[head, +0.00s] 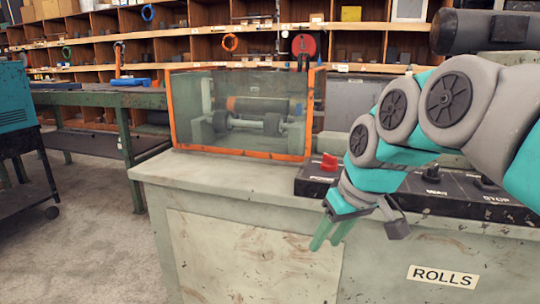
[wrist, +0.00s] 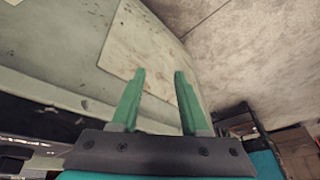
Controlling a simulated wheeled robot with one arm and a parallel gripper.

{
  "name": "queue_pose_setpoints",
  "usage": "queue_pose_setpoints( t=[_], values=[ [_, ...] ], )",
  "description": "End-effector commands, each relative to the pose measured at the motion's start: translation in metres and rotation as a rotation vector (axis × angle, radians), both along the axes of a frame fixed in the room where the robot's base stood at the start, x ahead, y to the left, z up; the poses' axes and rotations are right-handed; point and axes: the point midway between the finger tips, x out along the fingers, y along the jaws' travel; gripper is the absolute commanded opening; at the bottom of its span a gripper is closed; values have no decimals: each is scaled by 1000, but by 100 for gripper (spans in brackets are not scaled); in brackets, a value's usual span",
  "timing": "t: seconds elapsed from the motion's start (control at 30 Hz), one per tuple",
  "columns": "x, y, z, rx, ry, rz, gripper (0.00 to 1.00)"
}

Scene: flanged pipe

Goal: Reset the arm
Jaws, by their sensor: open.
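My gripper (head: 330,232) hangs in front of the grey machine cabinet, just below the edge of its top, with its green fingers pointing down. In the wrist view my gripper (wrist: 158,82) has its two green fingers apart with nothing between them. My teal and grey arm comes in from the right of the head view, bent over the black control panel (head: 445,203). The cabinet front (wrist: 85,45) shows behind the fingers in the wrist view. I cannot tell the exact gap between gripper and cabinet.
The cabinet carries an orange-framed clear guard (head: 240,154) over rollers and a red knob (head: 329,162) on the panel. A ROLLS label (head: 443,276) is on its front. A green workbench (head: 120,98) and teal cart stand left. Floor (head: 95,255) between them is clear.

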Motion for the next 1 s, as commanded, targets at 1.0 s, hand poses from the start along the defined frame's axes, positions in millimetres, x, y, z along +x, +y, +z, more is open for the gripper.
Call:
queue_pose_setpoints(
  t=[1.0],
  values=[
    [-241,-39,-187,-194,510,-383,45]
  ],
)
